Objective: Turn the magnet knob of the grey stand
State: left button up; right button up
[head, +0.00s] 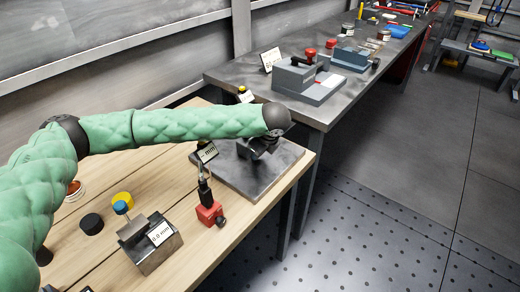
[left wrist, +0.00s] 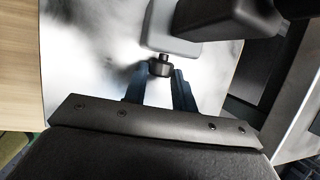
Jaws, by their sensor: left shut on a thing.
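In the left wrist view, the black knob (left wrist: 160,68) sticks out from the rounded grey base (left wrist: 172,42) of the grey stand. My left gripper (left wrist: 161,72) has its two blue fingers on either side of the knob, shut on it. A dark upright part crosses the top of that view. In the head view, my left gripper (head: 258,152) is low over the dark metal plate (head: 235,178). The wrist and gripper hide most of the grey stand there. My right gripper is not in view.
A red-based stand (head: 210,214) with a dial marked mm stands at the plate's near-left edge. A grey bench (head: 320,118) adjoins behind.

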pick_arm(q)
jog(key=o, duration=1)
jog(key=b+v, duration=0.1)
jog(key=v, duration=0.6)
jog(key=shift+r, duration=0.35)
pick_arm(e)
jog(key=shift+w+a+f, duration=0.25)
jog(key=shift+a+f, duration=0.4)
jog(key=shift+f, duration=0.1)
pick_arm(q)
jog(key=shift+s+d, duration=0.1)
